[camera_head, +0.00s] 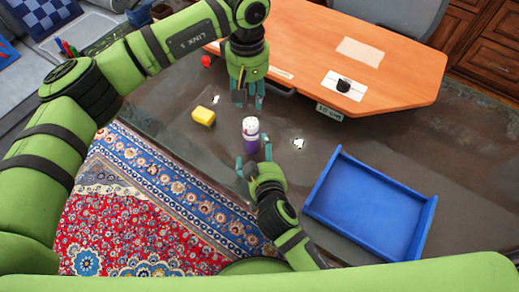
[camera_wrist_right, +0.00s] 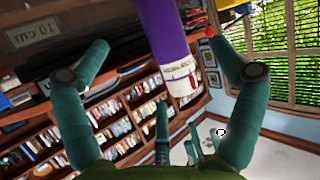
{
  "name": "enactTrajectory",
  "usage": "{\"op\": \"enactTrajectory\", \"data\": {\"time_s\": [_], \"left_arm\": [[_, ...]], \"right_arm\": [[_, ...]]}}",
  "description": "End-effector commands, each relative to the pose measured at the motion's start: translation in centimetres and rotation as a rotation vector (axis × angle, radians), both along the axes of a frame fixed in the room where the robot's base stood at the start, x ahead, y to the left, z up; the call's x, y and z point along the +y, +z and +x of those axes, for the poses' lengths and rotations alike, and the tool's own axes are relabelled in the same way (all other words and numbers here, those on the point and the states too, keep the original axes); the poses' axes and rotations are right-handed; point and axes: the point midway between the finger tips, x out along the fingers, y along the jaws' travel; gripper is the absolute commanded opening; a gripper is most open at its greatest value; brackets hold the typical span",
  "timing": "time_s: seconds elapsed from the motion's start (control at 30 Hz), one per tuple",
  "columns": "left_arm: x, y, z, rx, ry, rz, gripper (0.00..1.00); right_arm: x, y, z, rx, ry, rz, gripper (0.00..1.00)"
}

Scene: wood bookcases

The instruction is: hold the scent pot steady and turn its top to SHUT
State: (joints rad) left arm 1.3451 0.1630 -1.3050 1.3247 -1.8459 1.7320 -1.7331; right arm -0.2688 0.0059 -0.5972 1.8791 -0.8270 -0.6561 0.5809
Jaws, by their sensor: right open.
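The scent pot (camera_head: 251,139) has a purple body and a white top with dark marks. It stands upright on the dark surface in the head view. In the right wrist view the pot (camera_wrist_right: 188,38) appears large and slanted, with small lettering on its white part. My right gripper (camera_head: 254,160) is open just in front of the pot, its fingers spread toward either side of the body; I see no clear contact. My left gripper (camera_head: 248,101) points down beyond the pot, apart from it. Its fingers are spaced with nothing visible between them. The top's setting is unreadable.
A yellow block (camera_head: 203,116) lies left of the pot. A blue tray (camera_head: 321,180) lies to the right. An orange board (camera_head: 395,85) with a black knob (camera_head: 344,85) on a white plate lies behind. A patterned rug (camera_head: 130,225) is at lower left.

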Motion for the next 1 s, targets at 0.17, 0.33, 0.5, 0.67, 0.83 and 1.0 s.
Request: {"op": "enactTrajectory", "data": {"time_s": [0.17, 0.33, 0.5, 0.67, 0.83, 1.0], "left_arm": [[0.0, 0.0, 0.0, 0.0, 0.0, 0.0, 0.39], [0.0, 0.0, 0.0, 0.0, 0.0, 0.0, 0.39], [0.0, 0.0, 0.0, 0.0, 0.0, 0.0, 0.39], [0.0, 0.0, 0.0, 0.0, 0.0, 0.0, 0.39], [0.0, 0.0, 0.0, 0.0, 0.0, 0.0, 0.39], [0.0, 0.0, 0.0, 0.0, 0.0, 0.0, 0.39]], "right_arm": [[-0.2, 0.1, 1.5, -0.005, -0.033, 0.156, 0.94], [0.0, -0.6, 3.4, -0.005, -0.035, 0.169, 0.94], [0.5, -1.6, 5.7, -0.004, -0.034, 0.168, 0.94], [0.7, -2.3, 7.1, -0.004, -0.034, 0.166, 0.94], [0.8, -2.6, 7.6, -0.003, -0.034, 0.166, 0.94], [0.8, -2.6, 7.6, -0.003, -0.034, 0.166, 0.94]]}}
